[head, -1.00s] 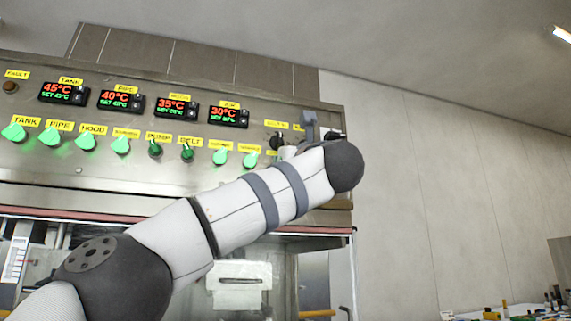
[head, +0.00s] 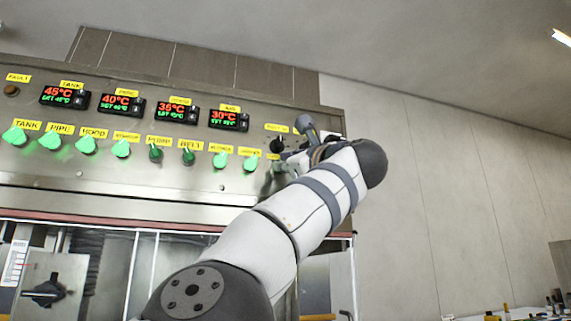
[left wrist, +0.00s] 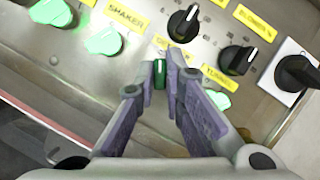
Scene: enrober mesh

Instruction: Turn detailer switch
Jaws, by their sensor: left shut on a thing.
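A dark green knob (left wrist: 159,74), pointing roughly straight up in the picture, sits on the metal panel under a label mostly hidden by my finger; only its first letter, a D, seems to show. My left gripper (left wrist: 162,76) is shut on this knob, one finger on each side. In the head view my left gripper (head: 283,160) is at the right end of the lower switch row, and the knob is hidden there behind the hand. My right gripper is in neither view.
Bright green knobs marked SHAKER (left wrist: 103,41) and TUNNEL (left wrist: 217,99) flank the held one. Black dials (left wrist: 184,23) (left wrist: 238,60) sit close above, and a black rotary handle (left wrist: 297,73) is at the right. Temperature displays (head: 229,119) line the panel.

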